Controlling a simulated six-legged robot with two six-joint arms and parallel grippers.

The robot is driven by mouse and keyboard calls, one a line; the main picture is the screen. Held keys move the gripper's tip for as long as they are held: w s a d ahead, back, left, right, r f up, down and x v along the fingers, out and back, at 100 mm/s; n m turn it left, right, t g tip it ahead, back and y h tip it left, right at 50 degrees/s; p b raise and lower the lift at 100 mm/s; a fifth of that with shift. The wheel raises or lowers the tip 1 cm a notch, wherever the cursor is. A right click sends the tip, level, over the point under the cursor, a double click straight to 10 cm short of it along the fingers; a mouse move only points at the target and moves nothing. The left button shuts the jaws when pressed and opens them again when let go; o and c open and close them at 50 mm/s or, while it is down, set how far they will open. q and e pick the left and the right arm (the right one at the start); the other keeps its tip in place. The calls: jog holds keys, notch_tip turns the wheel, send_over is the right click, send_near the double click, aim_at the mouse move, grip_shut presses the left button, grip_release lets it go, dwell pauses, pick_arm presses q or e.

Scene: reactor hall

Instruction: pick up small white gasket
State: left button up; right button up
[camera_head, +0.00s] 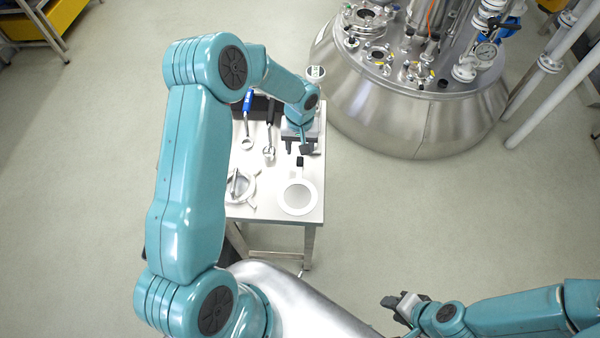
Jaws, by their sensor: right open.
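A white ring (281,198), which looks like the gasket, lies flat on the small table (262,215) near its front right corner. My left gripper (304,149) hangs over the right side of the table, just behind the ring and apart from it. Its jaws are too small and dark to tell if they are open. A small black piece (299,162) shows between it and the ring. My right gripper (396,304) is open and empty at the lower right, over the floor and away from the table.
A metal clamp ring (232,189) lies left of the white ring, partly behind my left arm. A blue-handled tool (247,105) and a metal fitting (269,150) lie further back. A large steel vessel (400,120) stands behind right. The floor at right is clear.

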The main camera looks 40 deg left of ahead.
aim_at(300, 161)
pick_arm(q)
jog(key=shift+s+d+f, duration=0.1)
jog(key=shift+s+f, duration=0.1)
jog(key=shift+f, duration=0.05)
notch_tip(300, 161, down, 4)
jog(key=shift+s+r+p, duration=0.1)
jog(key=shift+p, duration=0.8)
jog(key=shift+f, duration=0.5)
jog(key=shift+s+r, duration=0.1)
jog(key=shift+r, duration=0.05)
jog(key=shift+c, duration=0.6)
grip_shut()
jog(key=shift+d, duration=0.1)
notch_tip(300, 161, up, 20)
jog(key=b, duration=0.2)
jog(key=shift+b, duration=0.4)
